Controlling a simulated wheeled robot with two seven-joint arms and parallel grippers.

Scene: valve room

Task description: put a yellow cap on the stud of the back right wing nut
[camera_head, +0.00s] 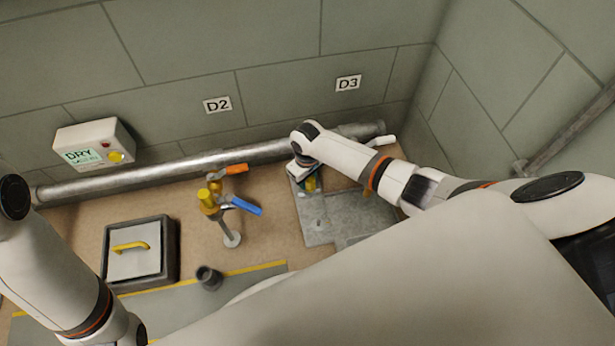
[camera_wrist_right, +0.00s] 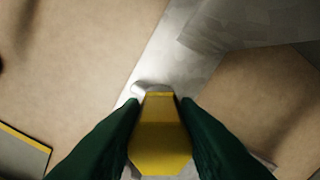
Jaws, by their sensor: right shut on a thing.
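My right gripper (camera_head: 307,183) is over the back left part of the grey metal plate (camera_head: 317,232). In the right wrist view its green fingers (camera_wrist_right: 161,110) are shut on a yellow cap (camera_wrist_right: 160,148). A pale metal piece (camera_wrist_right: 142,89) shows just beyond the cap's far end; I cannot tell whether it is a wing nut or whether the cap touches it. Small metal fittings (camera_head: 321,222) sit on the plate, too small to make out. The back right wing nut cannot be made out; my right arm covers part of the plate. My left gripper is out of view.
A pipe stand with an orange lever (camera_head: 235,169) and a blue lever (camera_head: 246,206) stands left of the plate. A large pipe (camera_head: 160,174) runs along the back wall. A hatch with a yellow handle (camera_head: 130,247) and a dark cup (camera_head: 209,277) are further left.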

